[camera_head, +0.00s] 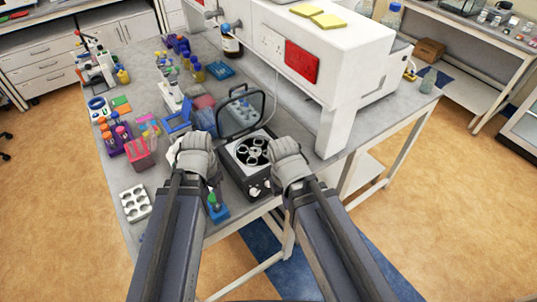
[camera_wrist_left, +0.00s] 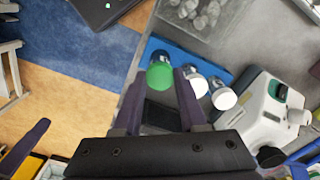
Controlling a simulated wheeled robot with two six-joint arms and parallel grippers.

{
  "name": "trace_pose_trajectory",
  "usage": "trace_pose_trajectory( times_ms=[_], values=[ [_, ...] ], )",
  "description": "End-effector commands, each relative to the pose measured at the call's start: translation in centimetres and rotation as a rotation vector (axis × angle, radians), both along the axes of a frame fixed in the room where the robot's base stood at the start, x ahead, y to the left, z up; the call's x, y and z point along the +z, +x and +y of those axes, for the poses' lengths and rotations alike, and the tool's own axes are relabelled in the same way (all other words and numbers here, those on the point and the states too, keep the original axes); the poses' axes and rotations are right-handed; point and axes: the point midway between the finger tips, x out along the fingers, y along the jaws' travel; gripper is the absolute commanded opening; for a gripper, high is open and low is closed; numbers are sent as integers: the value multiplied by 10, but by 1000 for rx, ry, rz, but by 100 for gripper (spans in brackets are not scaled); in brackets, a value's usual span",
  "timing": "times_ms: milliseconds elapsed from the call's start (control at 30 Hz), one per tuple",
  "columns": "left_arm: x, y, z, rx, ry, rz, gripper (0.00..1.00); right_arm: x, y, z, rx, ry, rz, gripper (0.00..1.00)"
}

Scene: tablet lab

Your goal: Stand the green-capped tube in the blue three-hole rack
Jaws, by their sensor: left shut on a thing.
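The green-capped tube (camera_wrist_left: 159,77) shows in the left wrist view between the tips of my left gripper (camera_wrist_left: 160,72), which is shut on it. The tube is at the left end of the blue rack (camera_wrist_left: 218,70), its cap pointing toward the camera; I cannot tell how deep it sits. Two white-capped tubes (camera_wrist_left: 224,98) stand beside it in the rack. In the head view the green cap (camera_head: 212,199) shows at the small blue rack (camera_head: 220,213) near the table's front edge, beside my left arm. My right gripper's fingers are hidden behind its wrist in the head view.
The black centrifuge (camera_head: 238,178) stands open between my two wrists, close to the rack. A white holder with several wells (camera_head: 135,203) lies to the left. Coloured racks and a pink bin (camera_head: 139,154) stand further left. The large white instrument (camera_head: 318,45) stands behind.

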Motion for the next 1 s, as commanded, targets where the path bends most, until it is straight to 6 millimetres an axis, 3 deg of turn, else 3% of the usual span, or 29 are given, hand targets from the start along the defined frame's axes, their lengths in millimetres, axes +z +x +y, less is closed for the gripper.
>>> trace_pose_trajectory(
  times_ms=[633, 667, 933, 1000],
  values=[
    [-11, 0, 0, 0, 0, 0, 6, -11, 0, 0, 0, 0, 0, 0],
    [-11, 0, 0, 0, 0, 0, 45, -11, 0, 0, 0, 0, 0, 0],
    [-11, 0, 0, 0, 0, 0, 75, -11, 0, 0, 0, 0, 0, 0],
    [-11, 0, 0, 0, 0, 0, 76, -11, 0, 0, 0, 0, 0, 0]
  ],
)
